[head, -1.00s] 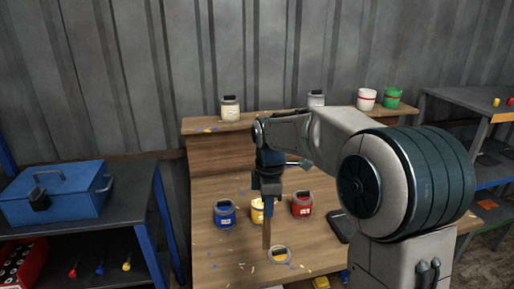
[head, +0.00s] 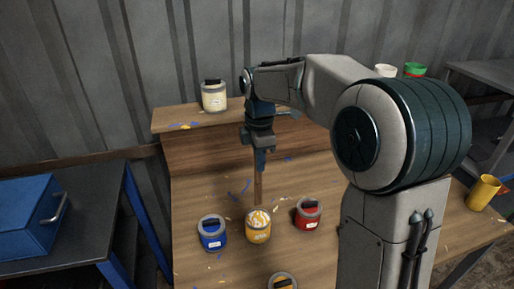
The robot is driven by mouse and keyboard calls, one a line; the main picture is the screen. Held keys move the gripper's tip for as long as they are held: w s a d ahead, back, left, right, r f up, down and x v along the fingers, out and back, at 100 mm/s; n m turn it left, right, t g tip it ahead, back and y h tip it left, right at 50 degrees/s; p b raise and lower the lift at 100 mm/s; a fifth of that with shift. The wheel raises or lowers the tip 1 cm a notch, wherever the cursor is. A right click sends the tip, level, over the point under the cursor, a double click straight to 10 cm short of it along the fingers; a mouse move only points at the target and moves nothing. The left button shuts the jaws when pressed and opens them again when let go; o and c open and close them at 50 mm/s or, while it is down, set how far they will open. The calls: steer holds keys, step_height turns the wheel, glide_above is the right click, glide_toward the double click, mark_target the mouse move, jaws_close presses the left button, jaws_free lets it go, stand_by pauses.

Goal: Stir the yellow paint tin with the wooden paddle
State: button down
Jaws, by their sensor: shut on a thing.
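The yellow paint tin (head: 258,234) stands open on the wooden bench, with streaky white and yellow paint showing at its top. My gripper (head: 260,162) is shut on the wooden paddle (head: 259,187), which hangs upright below it. The paddle's lower end shows just at the far edge of the tin's mouth. I cannot tell whether it is over the mouth, inside it or behind the tin. My gripper is well above the tin.
A blue tin (head: 212,236) stands close left of the yellow tin and a red tin (head: 308,217) close right. A cream tin (head: 214,97) stands on the raised shelf. A yellow cup (head: 484,192) stands at right.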

steer(key=shift+s+a+f+b, duration=0.15)
steer(key=shift+s+f+b, duration=0.05)
steer(key=shift+f+b, duration=0.3)
steer(key=b, duration=0.4)
glide_above(259, 192)
step_height(259, 192, down, 4)
steer(key=shift+w+a+f, duration=0.1)
steer(key=shift+f, duration=0.1)
steer(key=shift+f+b, duration=1.75)
steer(key=shift+f, duration=1.55)
